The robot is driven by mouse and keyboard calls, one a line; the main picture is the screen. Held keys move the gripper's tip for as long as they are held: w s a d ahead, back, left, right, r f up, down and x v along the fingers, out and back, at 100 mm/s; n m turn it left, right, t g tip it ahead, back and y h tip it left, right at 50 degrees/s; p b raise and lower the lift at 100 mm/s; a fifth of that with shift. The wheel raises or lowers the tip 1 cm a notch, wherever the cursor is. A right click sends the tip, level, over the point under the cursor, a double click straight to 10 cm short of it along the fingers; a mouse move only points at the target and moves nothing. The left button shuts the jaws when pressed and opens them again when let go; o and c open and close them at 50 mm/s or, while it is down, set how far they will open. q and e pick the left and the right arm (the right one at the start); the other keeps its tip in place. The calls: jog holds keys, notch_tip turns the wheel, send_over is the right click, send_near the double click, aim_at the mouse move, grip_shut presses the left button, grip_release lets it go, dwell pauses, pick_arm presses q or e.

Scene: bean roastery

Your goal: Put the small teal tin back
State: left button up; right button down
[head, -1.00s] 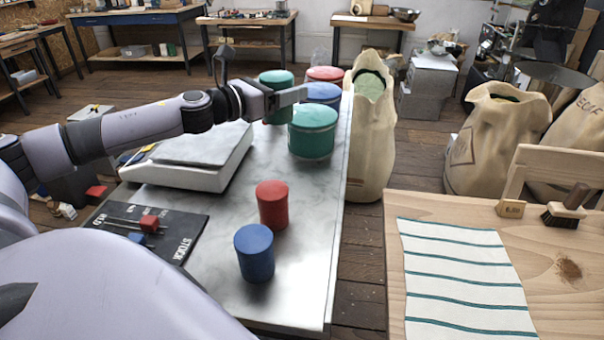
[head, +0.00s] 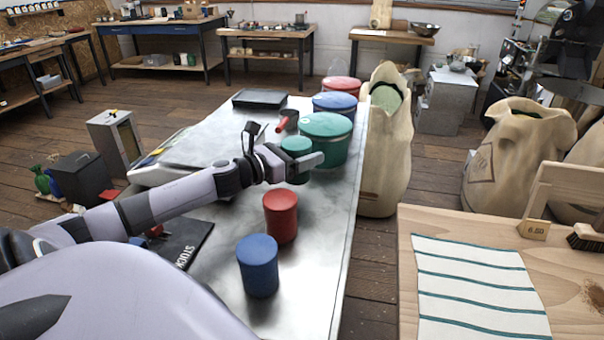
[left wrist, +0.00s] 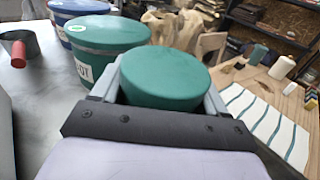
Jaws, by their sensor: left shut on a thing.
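The small teal tin (head: 297,145) is between the fingers of my left gripper (head: 303,165), which is shut on it. The tin is upright, with its lid fully visible in the left wrist view (left wrist: 162,75). It is just in front of the large teal tin (head: 328,138), beyond the small red tin (head: 281,216) and small blue tin (head: 258,266). I cannot tell whether its base touches the metal counter (head: 318,225). My right gripper is not in view.
Large blue (head: 335,103) and red (head: 342,86) tins stand behind the large teal one. A red-handled scoop (head: 286,121) is beside them. A scale (head: 160,170) is at the left, partly behind my arm. A sack (head: 385,150) stands against the counter's right edge.

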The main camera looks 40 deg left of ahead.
pick_arm(q)
jog(key=shift+f, duration=2.55)
jog(key=shift+f+b, duration=0.15)
jog(key=shift+b, duration=0.25)
jog(key=o, duration=0.9)
jog(key=shift+r, duration=0.2)
jog(key=shift+s+f, duration=0.15)
jog(key=shift+s, duration=0.15)
jog(key=shift+v, duration=5.75)
